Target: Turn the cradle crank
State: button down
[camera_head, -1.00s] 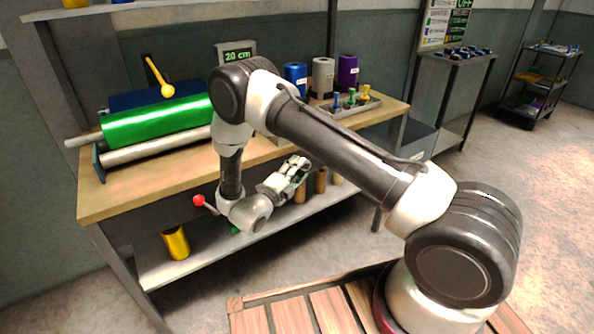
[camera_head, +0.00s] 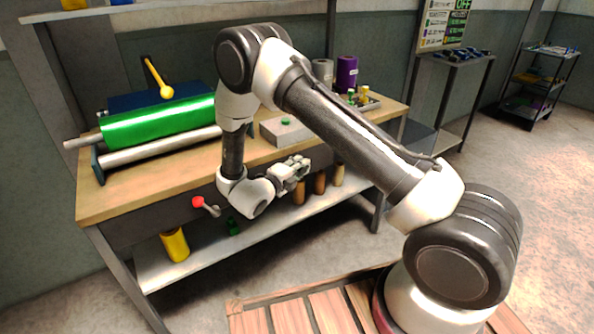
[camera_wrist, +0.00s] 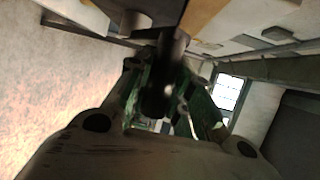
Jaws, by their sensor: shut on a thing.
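A green foil roll (camera_head: 160,121) lies on a cradle with a metal roller (camera_head: 160,150) at the bench's left. My gripper (camera_head: 305,165) is in front of the bench's front edge, right of the roll, pointing right. In the wrist view, its green-lined fingers (camera_wrist: 165,100) are shut around a dark cylindrical handle (camera_wrist: 158,80), which appears to be the crank's grip. The rest of the crank is hidden or too dark to make out. A lever with a red knob (camera_head: 198,202) shows at the bench front, left of my wrist and apart from the fingers.
A grey box with a green button (camera_head: 285,131) sits on the bench. Brown cylinders (camera_head: 320,183) and a yellow roll (camera_head: 175,245) stand on the lower shelf (camera_head: 215,262). A slatted wooden platform (camera_head: 300,315) lies in front.

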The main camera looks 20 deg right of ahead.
jog(key=shift+w+d+r+m+g+y, duration=0.2)
jog(key=shift+d+r+g+y, duration=0.05)
jog(key=shift+d+r+y, duration=0.2)
jog(key=shift+w+d+r+m+g+y, duration=0.15)
jog(key=shift+d+r+m+g+y, duration=0.1)
jog(key=shift+d+r+y, duration=0.2)
jog(key=c, duration=1.3)
grip_release()
jog(key=shift+o, duration=0.2)
jog(key=v, duration=1.2)
jog(key=shift+f, duration=0.1)
jog(key=shift+n, duration=0.25)
